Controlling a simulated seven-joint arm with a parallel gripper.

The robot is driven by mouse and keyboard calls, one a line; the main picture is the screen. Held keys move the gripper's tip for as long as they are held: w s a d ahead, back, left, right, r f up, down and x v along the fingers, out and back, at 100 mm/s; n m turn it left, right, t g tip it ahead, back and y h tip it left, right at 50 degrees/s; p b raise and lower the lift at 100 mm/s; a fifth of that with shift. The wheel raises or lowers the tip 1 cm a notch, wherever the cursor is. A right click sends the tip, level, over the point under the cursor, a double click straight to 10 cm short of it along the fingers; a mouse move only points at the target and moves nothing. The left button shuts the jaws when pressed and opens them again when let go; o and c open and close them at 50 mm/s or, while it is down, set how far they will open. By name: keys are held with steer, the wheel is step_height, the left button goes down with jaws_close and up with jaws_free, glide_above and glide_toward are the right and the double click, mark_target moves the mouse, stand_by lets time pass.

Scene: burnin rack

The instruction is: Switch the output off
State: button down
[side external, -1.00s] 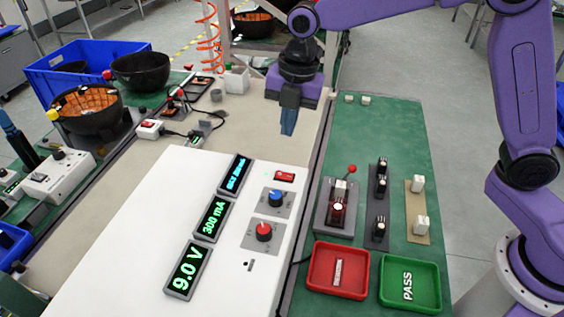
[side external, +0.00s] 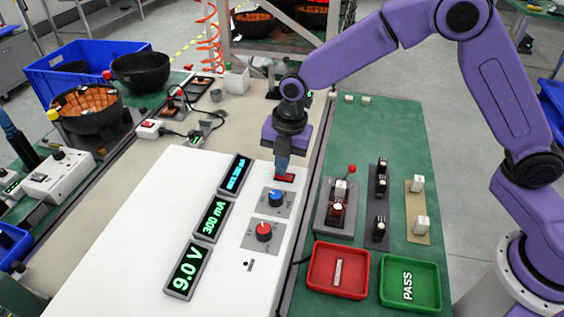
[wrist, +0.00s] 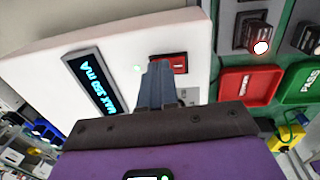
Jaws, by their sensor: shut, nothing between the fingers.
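The white power supply (side external: 150,220) carries a red rocker switch (side external: 286,178) near its far right corner. My gripper (side external: 282,172) is shut and empty, its fingertips right at the left part of the switch. I cannot tell whether they touch it. In the wrist view the fingertips (wrist: 158,66) are beside the red switch (wrist: 181,64), with a small green light just left of them. The displays read 9.0 V (side external: 187,270), 300 mA (side external: 213,219), and a blue-lit one (side external: 235,175), partly legible as "MAX" in the wrist view (wrist: 89,84).
A blue knob (side external: 276,198) and a red knob (side external: 264,231) stand close in front of the switch. A red tray (side external: 338,290), a green PASS tray (side external: 410,306) and a test fixture (side external: 336,215) stand to the right.

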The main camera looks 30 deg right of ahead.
steer(key=shift+w+a+f+g+h, duration=0.2)
steer(key=shift+f+g+h, duration=0.4)
steer(key=shift+f, duration=0.05)
steer(key=shift+d, duration=0.1)
stand_by(0.4)
steer(key=shift+s+d, duration=0.5)
steer(key=shift+s, duration=0.05)
step_height(320, 180, up, 15)
steer(key=a, duration=0.1)
steer(key=shift+w, duration=0.45)
steer(key=s+d+f+m, duration=0.2)
steer(key=s+d+m, duration=0.5)
steer(key=s, duration=0.8)
steer(key=s+d+f+m, duration=0.2)
steer(key=s+d+m, duration=0.5)
steer(key=s+d, duration=0.6)
steer(key=shift+s+d+f+y, duration=0.15)
steer(key=shift+s+f+y, duration=0.15)
steer(key=shift+s, duration=0.75)
